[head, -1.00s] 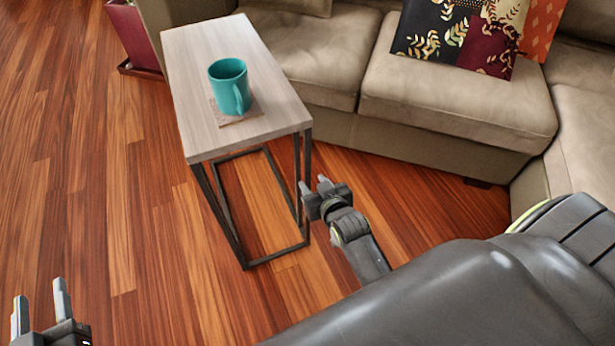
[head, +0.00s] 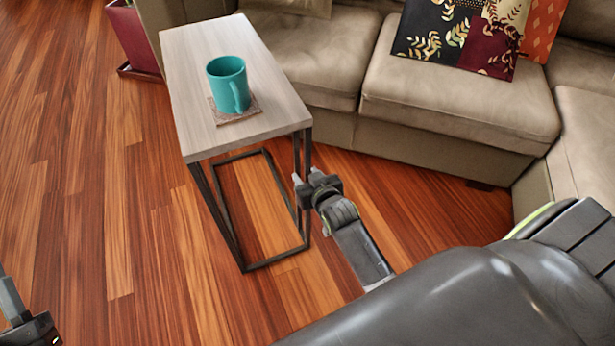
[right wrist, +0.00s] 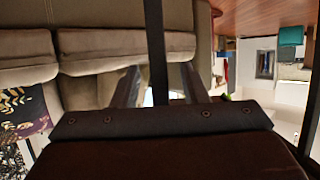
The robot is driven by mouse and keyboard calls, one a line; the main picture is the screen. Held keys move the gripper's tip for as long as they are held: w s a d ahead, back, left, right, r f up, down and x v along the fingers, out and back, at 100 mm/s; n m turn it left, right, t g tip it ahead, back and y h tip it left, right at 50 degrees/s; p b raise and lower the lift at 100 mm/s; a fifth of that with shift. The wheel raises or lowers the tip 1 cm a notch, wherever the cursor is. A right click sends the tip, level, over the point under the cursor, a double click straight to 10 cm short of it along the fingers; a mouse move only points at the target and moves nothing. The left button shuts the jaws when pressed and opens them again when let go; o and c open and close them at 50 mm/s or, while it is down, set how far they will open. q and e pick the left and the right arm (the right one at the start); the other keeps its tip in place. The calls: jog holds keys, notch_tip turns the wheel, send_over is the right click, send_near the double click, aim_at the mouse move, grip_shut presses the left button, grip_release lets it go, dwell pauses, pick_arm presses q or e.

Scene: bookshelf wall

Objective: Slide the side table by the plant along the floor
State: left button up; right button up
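The side table (head: 180,70) has a pale wood top and a thin black metal frame; it stands upright on the floor before the couch. A teal mug (head: 228,88) sits on a small coaster (head: 222,116) on its top. My right gripper (head: 304,180) is at the table's near right leg (head: 297,155). In the right wrist view the dark leg (right wrist: 155,40) passes between the two spread fingers (right wrist: 160,88), with gaps showing on both sides. My left gripper (head: 8,300) is cut off at the lower left edge, away from the table.
A tan couch (head: 440,120) with patterned cushions (head: 460,38) stands behind and right of the table. A dark red planter (head: 135,40) is at the top left; no foliage shows. The wood floor (head: 70,170) left of the table is clear.

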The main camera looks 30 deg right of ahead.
jog(key=shift+c, duration=0.3)
grip_shut()
dwell(1.2)
